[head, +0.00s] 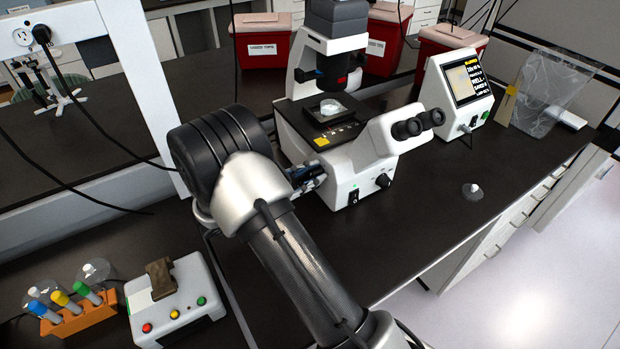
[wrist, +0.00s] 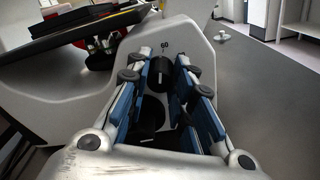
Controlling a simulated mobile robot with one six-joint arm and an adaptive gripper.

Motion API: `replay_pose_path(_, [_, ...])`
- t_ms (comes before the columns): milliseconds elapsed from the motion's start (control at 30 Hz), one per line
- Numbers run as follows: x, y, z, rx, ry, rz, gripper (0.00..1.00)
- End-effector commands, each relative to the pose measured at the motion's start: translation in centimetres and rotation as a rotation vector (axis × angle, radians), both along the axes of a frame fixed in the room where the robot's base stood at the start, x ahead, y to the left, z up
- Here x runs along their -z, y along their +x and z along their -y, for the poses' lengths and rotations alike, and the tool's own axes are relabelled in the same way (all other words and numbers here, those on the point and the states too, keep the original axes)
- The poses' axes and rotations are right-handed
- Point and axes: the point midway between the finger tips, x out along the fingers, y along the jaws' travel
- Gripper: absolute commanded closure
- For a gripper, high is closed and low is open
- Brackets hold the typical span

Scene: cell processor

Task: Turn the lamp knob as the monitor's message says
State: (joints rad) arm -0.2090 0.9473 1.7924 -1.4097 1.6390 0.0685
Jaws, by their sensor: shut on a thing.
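The white microscope (head: 345,170) stands on the black bench, with a clear dish (head: 332,107) on its stage. In the wrist view, my gripper (wrist: 180,66) reaches to the microscope's pale side panel, its blue-padded fingers on either side of a black knob (wrist: 181,78). It is shut on this knob; a small "60"-like mark shows above it. In the head view, my gripper (head: 308,179) is at the microscope's left side, and my arm hides much of it. The monitor (head: 460,92) shows yellow and white text; "WELL" seems legible, the rest is too small to read surely.
Another black knob (head: 383,181) is on the microscope's front right. Red bins (head: 263,45) stand behind. A white box with coloured buttons (head: 174,305) and an orange tube rack (head: 80,315) are at lower left. The bench right of the microscope is mostly clear.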

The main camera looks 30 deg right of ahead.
Motion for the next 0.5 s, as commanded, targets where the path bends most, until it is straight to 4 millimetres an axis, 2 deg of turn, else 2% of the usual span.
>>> replay_pose_path(200, [0.07,-0.01,0.0,0.0,0.003,0.086,1.0])
replay_pose_path(500, [0.0,-0.01,-0.01,0.0,0.004,0.125,1.0])
